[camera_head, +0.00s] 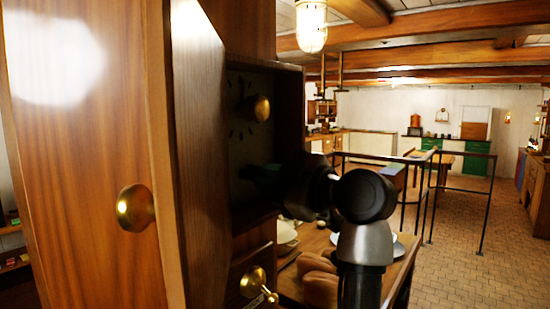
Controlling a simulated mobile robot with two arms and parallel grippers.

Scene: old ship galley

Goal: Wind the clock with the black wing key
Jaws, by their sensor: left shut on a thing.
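The clock (240,135) is a dark box with a dark dial and a round brass knob (260,108) on it. Its wooden door (90,170), with a brass knob (135,207), stands open in the left foreground. My left gripper (268,177) reaches into the shadow in front of the lower part of the dial. It is shut on a dark thing, which seems to be the black wing key. The key's outline is lost against the dark case, and I cannot tell whether it touches the dial. My right gripper is not in view.
Below the clock is a brass fitting (256,283) on a wooden front. A table (315,241) with plates and brown rounded things stands behind my arm. Black railings (432,195) and a tiled floor (470,240) lie to the right, with open room there.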

